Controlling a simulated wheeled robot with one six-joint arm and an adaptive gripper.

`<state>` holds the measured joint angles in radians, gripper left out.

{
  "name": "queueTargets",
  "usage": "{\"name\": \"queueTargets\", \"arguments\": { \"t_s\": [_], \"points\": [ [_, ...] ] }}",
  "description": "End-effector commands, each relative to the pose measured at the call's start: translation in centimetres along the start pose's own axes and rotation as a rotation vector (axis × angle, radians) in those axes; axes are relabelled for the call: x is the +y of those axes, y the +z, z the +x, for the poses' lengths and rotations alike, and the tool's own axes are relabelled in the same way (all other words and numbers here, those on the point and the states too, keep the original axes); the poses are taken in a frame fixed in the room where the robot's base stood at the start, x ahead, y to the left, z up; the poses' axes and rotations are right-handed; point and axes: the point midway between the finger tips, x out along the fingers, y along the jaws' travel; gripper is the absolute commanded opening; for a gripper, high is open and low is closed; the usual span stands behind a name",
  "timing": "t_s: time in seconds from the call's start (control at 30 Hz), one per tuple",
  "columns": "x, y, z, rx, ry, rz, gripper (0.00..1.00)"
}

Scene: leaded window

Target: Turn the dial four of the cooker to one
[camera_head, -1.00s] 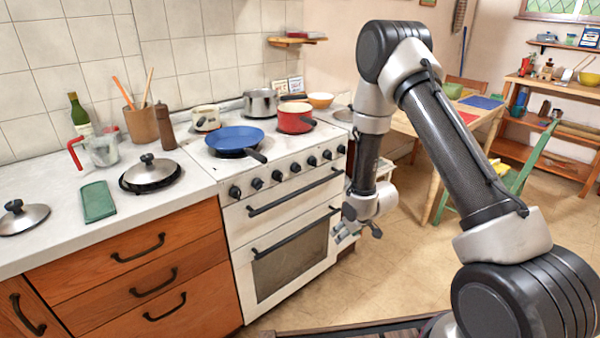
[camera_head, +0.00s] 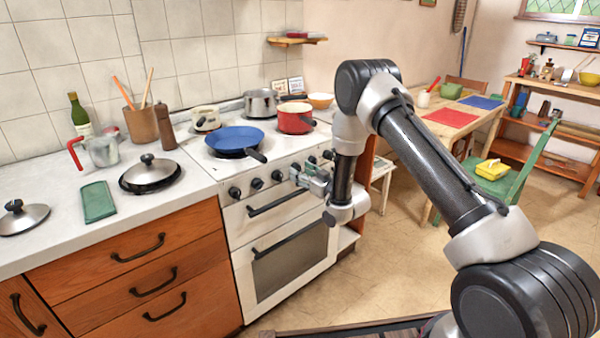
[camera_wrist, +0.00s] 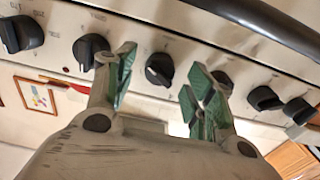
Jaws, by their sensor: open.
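The white cooker (camera_head: 290,262) has a row of black dials along its front panel. In the head view my gripper (camera_head: 298,174) is in front of the panel and covers the place of the fourth dial from the left. In the wrist view my gripper (camera_wrist: 161,73) is open, with green-lined fingertips. One black dial (camera_wrist: 160,69) with a pale pointer line shows between the fingertips, and another dial (camera_wrist: 222,82) is partly behind the right finger. I cannot tell whether the fingers touch the dial. The panel markings are too small to read.
A dark oven handle (camera_head: 295,194) runs below the dials. A blue pan (camera_head: 234,138) has its handle reaching over the front edge, and a red pot (camera_head: 295,117) stands on the hob. The floor (camera_head: 385,270) to the right is clear.

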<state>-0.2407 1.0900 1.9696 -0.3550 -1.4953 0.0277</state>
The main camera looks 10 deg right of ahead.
Motion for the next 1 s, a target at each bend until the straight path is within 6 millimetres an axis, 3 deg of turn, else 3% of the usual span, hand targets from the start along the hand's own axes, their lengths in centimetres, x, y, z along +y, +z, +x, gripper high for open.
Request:
{"name": "queueTargets", "arguments": {
  "t_s": [0.13, 0.4, 0.67, 1.0],
  "points": [
    [-0.01, 0.06, 1.17, -0.001, 0.000, 0.001, 0.54],
    [0.00, 0.05, 1.39, -0.002, 0.000, 0.001, 0.54],
    [0.01, 0.04, 1.38, -0.002, 0.001, 0.001, 0.08],
    [0.04, 0.03, 1.37, -0.001, 0.001, -0.034, 0.08]
  ]
}}
